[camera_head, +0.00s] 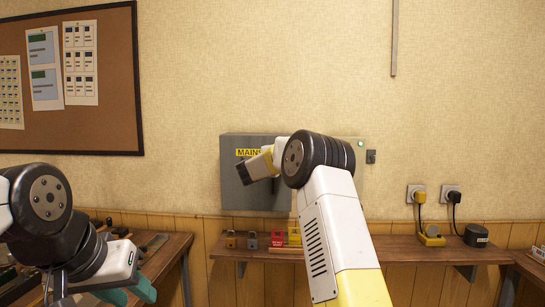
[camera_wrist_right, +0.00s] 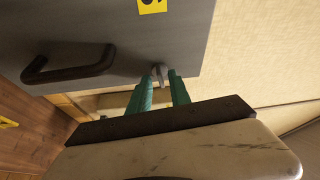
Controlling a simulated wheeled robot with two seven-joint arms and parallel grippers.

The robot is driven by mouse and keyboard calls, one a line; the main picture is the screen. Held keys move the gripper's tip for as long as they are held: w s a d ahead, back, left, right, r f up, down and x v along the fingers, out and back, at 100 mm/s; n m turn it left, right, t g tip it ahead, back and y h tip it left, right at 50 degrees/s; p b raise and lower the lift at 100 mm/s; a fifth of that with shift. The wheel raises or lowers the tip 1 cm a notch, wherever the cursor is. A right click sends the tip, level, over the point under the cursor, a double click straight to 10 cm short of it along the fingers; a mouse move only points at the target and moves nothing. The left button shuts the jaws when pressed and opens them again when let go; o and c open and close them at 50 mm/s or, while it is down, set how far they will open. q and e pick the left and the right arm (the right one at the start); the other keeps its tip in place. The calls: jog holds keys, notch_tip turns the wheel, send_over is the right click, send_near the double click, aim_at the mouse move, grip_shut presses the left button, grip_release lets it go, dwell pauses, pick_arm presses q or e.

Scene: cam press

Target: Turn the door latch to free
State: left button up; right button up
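The grey MAINS box (camera_head: 228,180) hangs on the wall, its front partly hidden by my right arm. In the right wrist view its grey door (camera_wrist_right: 120,30) shows a black handle (camera_wrist_right: 70,66) and a small light-grey latch (camera_wrist_right: 159,71) near the door's edge. My right gripper (camera_wrist_right: 161,78) has its teal fingers apart, one on each side of the latch; whether they press on it cannot be told. In the head view the right gripper is hidden behind its wrist. My left gripper (camera_head: 133,292) is low at the left, cut by the frame, with nothing seen in it.
A wooden shelf (camera_head: 390,253) below the box holds padlocks (camera_head: 231,239), red and yellow items, and plugged-in devices (camera_head: 432,236). A workbench (camera_head: 165,262) with tools stands at the left, beneath a corkboard (camera_head: 110,125). A small switch (camera_head: 371,157) is right of the box.

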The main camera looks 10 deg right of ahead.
jog(key=shift+a, duration=0.1)
jog(key=v, duration=0.7)
jog(key=shift+s+a, duration=0.2)
jog(key=shift+s, duration=0.1)
jog(key=s+a+r+n+t+y, duration=0.3)
jog(key=s+a+r+n+y, duration=0.45)
jog(key=n+y, duration=0.3)
jog(key=s+a+f+n+g+y, duration=0.1)
jog(key=s+a+n+g+y, duration=0.15)
jog(key=s+n, duration=0.5)
jog(key=s+d+f+n+g, duration=0.1)
jog(key=s+f+n+g, duration=0.1)
jog(key=s+f, duration=0.4)
jog(key=s+d+f+n+g, duration=0.2)
jog(key=s+f+g, duration=0.2)
jog(key=s, duration=1.2)
jog(key=s+d+f+n+g, duration=0.1)
jog(key=s+f+n+g, duration=0.1)
jog(key=s+f, duration=0.6)
jog(key=s+g, duration=0.1)
jog(key=s, duration=0.3)
jog(key=shift+d+f+n+y, duration=0.2)
jog(key=shift+f+n+y, duration=0.1)
jog(key=shift+f+n, duration=0.1)
